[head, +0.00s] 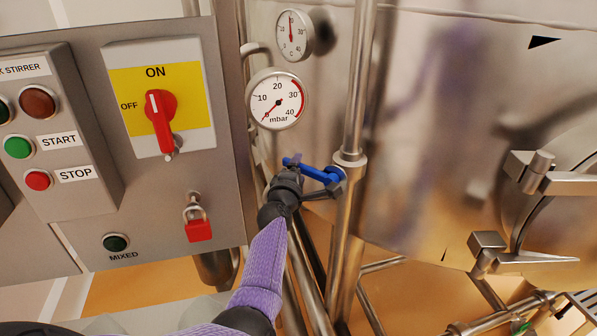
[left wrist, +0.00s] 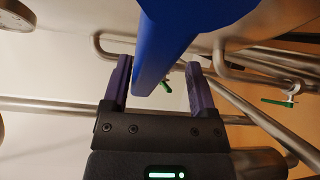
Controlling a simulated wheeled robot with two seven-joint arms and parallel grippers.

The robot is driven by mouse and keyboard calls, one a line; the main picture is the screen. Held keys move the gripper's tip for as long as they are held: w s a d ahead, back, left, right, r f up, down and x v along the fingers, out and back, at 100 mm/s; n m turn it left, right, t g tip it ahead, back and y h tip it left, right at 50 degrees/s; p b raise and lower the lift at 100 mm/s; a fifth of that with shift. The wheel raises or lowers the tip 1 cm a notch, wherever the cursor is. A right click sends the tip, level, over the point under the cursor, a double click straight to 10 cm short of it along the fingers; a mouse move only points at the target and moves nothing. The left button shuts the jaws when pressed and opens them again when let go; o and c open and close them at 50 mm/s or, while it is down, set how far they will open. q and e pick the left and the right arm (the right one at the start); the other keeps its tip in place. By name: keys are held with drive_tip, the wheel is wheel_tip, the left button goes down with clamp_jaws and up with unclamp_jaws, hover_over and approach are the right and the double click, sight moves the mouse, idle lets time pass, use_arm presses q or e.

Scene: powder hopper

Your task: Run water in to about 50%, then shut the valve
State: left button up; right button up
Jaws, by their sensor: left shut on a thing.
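The blue valve handle (head: 308,170) is in the middle of the head view, beside a vertical steel pipe. My left gripper (head: 328,187) reaches it from below and is shut on it. In the left wrist view the blue handle (left wrist: 172,40) is large and close, and its lower end lies between the two fingers of my left gripper (left wrist: 158,80). The gripper hides part of the handle and the valve body. No water, level scale or level reading is visible. My right gripper is not in view.
A mbar gauge (head: 277,101) and a °C dial (head: 293,34) sit above the handle. A control panel with a red rotary switch (head: 160,112) and a red padlock (head: 199,228) stands at left. The steel vessel (head: 440,130) fills the right. A green-handled valve (left wrist: 278,101) shows in the left wrist view.

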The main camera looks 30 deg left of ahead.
use_arm(q)
drive_tip(key=shift+a, duration=0.1)
drive_tip(key=shift+s, duration=0.1)
drive_tip(key=shift+s+d+p, duration=0.2)
drive_tip(key=shift+s+p, duration=0.15)
drive_tip(key=shift+p, duration=0.05)
drive_tip(key=p+v, duration=0.2)
drive_tip(key=v, duration=0.7)
idle(1.1)
